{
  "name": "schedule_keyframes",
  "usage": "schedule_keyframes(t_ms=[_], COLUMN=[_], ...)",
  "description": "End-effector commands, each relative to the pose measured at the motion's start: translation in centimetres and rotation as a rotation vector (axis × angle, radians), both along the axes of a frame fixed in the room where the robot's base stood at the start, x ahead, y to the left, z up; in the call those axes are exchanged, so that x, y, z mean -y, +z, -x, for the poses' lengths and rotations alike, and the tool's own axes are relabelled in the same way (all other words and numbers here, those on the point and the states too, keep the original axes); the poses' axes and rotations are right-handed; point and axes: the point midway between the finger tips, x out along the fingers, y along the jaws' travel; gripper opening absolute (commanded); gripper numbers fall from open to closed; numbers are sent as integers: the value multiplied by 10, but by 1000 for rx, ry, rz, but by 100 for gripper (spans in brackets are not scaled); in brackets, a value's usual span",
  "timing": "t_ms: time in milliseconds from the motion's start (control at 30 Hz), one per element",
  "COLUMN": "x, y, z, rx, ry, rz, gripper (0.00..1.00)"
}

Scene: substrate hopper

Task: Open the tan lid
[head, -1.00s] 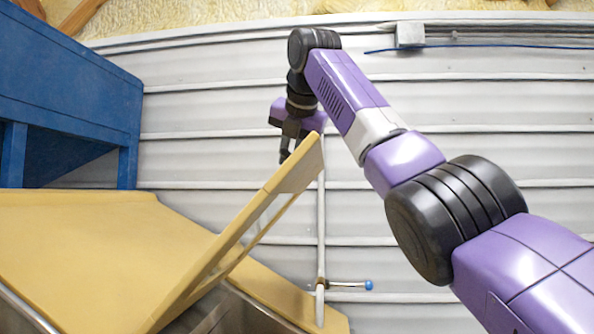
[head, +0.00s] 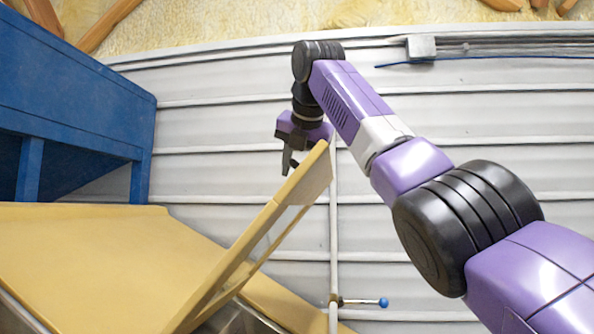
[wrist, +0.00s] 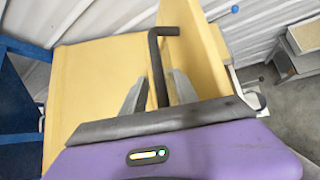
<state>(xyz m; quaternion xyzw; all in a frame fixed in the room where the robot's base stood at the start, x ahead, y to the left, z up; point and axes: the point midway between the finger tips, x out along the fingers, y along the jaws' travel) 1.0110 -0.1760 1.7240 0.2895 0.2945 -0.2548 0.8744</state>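The tan lid (head: 265,235) is raised and stands steeply tilted above the tan hopper top (head: 90,260). In the wrist view the lid (wrist: 203,50) rises on the right side. A dark grey bent bar handle (wrist: 165,31) stands out at the lid's face. My gripper (head: 289,164) is at the upper left side of the lid, near its top edge. In the wrist view my gripper's fingers (wrist: 158,84) are apart, one on each side of the bar, with gaps visible. The lid partly hides the gripper's surroundings in the head view.
A blue structure (head: 85,115) stands to the left. A grey corrugated wall (head: 240,170) runs behind, with a vertical pipe (head: 334,230) and a blue-tipped lever (head: 383,302) right of the lid. A grey box (wrist: 302,38) is at the far right of the wrist view.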

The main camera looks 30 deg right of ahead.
Motion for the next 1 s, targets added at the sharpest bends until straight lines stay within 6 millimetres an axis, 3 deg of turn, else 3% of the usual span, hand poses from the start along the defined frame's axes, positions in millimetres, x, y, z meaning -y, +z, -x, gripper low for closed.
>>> schedule_keyframes(t_ms=[167,600,1000], x=[-3,-20,-22], y=[9,48,52], z=[8,51,54], rx=[3,1,0], ry=[0,1,0], rz=[1,1,0], gripper=[36,36,36])
